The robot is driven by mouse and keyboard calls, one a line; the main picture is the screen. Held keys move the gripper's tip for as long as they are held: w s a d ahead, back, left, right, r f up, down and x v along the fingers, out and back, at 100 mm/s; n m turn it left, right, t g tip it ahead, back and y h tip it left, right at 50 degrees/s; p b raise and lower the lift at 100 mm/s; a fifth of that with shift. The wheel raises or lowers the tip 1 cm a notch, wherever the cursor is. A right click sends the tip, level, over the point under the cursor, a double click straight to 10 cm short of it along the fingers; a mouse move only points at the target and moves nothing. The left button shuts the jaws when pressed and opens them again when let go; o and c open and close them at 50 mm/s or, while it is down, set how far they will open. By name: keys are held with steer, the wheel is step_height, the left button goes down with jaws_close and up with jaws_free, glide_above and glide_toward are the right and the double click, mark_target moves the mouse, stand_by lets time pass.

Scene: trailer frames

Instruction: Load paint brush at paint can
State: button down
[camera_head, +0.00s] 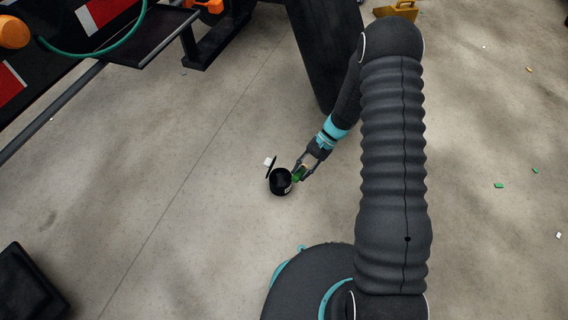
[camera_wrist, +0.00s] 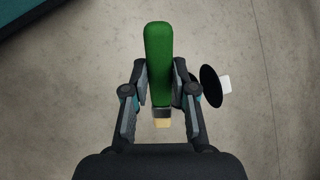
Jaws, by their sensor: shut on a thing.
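A small black paint can (camera_head: 280,184) stands open on the concrete floor in the head view. My gripper (camera_head: 300,171) is at its right side, close to the rim, and is shut on a paint brush (camera_head: 298,176) with a green handle. In the wrist view the brush (camera_wrist: 158,55) lies between the fingers of my gripper (camera_wrist: 160,78). Its dark collar and tan bristles show at the lower end. A black disc, which looks like the can's lid (camera_wrist: 211,86), is right of the fingers. The can is mostly hidden there. I cannot tell whether brush and can touch.
A small white piece (camera_head: 267,161) is beside the can's lid. A trailer frame with a step (camera_head: 130,45) is at the upper left. A black box (camera_head: 28,285) is at the lower left. Small green and pale scraps (camera_head: 499,185) lie at the right. The floor around the can is mostly clear.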

steer(key=w+a+f+m+y+b, duration=0.2)
steer(key=w+a+f+m+y, duration=0.1)
steer(key=a+f+y, duration=0.2)
steer(key=shift+a+f+y+b, duration=0.3)
steer(key=shift+a+f, duration=0.2)
steer(key=shift+f, duration=0.7)
steer(key=shift+f+b, duration=0.55)
steer(key=shift+b, duration=0.1)
stand_by(2.4)
steer(key=shift+r, duration=0.1)
step_height(320, 180, up, 7)
steer(key=p, duration=0.3)
stand_by(0.6)
